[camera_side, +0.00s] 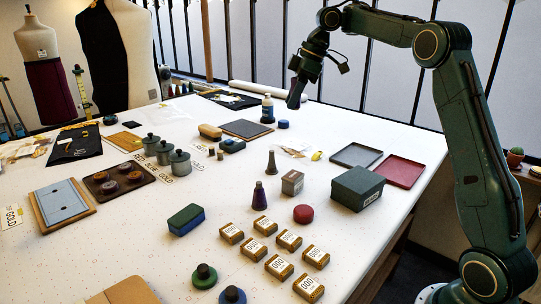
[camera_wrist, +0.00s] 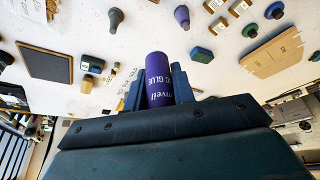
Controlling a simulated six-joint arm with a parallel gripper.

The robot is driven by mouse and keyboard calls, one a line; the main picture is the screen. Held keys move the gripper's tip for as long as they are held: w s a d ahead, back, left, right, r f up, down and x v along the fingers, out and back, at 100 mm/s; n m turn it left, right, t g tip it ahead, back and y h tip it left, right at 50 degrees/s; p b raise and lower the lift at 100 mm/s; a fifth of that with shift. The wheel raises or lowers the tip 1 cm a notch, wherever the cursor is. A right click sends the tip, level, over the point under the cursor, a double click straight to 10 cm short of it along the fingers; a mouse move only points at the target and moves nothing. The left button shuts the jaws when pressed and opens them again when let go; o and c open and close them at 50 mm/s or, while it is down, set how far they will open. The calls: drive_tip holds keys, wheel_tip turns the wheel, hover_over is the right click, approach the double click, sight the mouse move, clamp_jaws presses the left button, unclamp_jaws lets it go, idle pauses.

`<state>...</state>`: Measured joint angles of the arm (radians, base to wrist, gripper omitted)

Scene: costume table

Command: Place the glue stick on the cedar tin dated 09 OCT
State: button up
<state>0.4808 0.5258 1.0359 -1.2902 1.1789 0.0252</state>
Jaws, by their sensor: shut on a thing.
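My gripper (camera_side: 300,84) is shut on the purple glue stick (camera_wrist: 158,78), high above the back of the table; white "GLUE" lettering shows on it in the wrist view. In the side view the stick (camera_side: 294,97) hangs tilted below the jaws, touching nothing else. Several gold-brown tins (camera_side: 279,267) with white labels stand at the front of the table; a few show at the top of the wrist view (camera_wrist: 219,26). Their lettering is too small to read surely. I cannot tell which tin is the cedar one dated 09 OCT.
A dark green box (camera_side: 357,188), a small labelled box (camera_side: 292,183), a red round piece (camera_side: 303,214) and a purple cone (camera_side: 258,195) stand behind the tins. A blue-green block (camera_side: 186,219) lies left of them. Grey (camera_side: 356,155) and red (camera_side: 405,170) trays lie at right.

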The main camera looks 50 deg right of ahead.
hover_over(286, 175)
drive_tip(key=s, duration=0.1)
drive_tip(key=f, duration=1)
drive_tip(key=d+f, duration=0.1)
drive_tip(key=f, duration=0.4)
drive_tip(key=shift+f, duration=0.15)
drive_tip(key=shift+f, duration=2.1)
drive_tip(key=shift+f, duration=0.1)
drive_tip(key=o, duration=1)
drive_tip(key=v, duration=1.2)
